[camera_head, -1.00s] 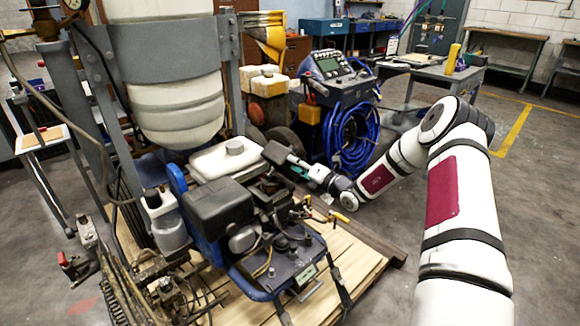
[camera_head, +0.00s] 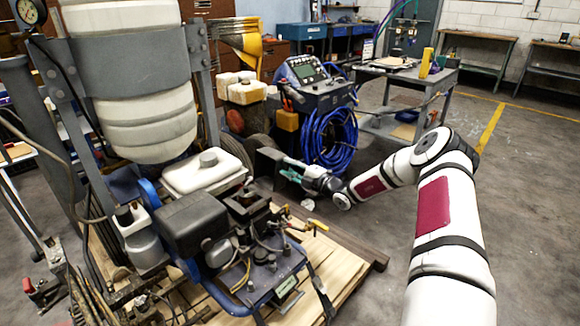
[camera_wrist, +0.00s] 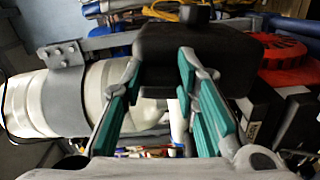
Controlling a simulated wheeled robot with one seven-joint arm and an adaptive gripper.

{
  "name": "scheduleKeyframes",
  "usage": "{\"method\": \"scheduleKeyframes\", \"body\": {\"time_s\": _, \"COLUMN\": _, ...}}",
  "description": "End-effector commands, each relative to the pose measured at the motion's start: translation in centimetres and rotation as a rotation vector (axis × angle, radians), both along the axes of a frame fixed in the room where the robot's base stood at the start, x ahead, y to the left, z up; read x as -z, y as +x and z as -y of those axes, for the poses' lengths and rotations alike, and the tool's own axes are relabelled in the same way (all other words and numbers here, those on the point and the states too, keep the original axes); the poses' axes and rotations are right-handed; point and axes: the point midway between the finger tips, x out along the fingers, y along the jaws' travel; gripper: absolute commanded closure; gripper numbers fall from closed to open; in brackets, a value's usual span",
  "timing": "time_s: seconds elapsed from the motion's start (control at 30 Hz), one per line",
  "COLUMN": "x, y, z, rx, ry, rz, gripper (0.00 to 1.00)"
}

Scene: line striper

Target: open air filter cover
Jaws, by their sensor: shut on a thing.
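The air filter cover is a black box-shaped piece (camera_head: 267,162). It is off to the right of the engine (camera_head: 245,222), apart from it and beside the white tank. My gripper (camera_head: 284,173) is shut on it from the right. In the wrist view the black cover (camera_wrist: 200,52) fills the top middle, between and beyond the teal finger pads. The exact contact on its far side is hidden. The engine's dark top (camera_head: 246,203), where parts show bare, lies to the left of and below the cover.
A white tank (camera_head: 203,174) and a black box (camera_head: 192,224) sit on the striper beside the engine. A blue machine with coiled hose (camera_head: 330,138) stands behind my gripper. A wooden pallet (camera_head: 340,262) lies under the striper. Floor at the right is clear.

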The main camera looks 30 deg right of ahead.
Motion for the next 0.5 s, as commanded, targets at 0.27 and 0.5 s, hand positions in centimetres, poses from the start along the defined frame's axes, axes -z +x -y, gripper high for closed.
{"method": "scheduleKeyframes", "body": {"time_s": 0.27, "x": 0.28, "y": -0.02, "z": -0.2, "rx": -0.001, "ry": 0.035, "rz": -0.012, "gripper": 1.0}}
{"method": "scheduleKeyframes", "body": {"time_s": 0.5, "x": 0.29, "y": -0.02, "z": -0.23, "rx": -0.002, "ry": 0.036, "rz": -0.012, "gripper": 1.0}}
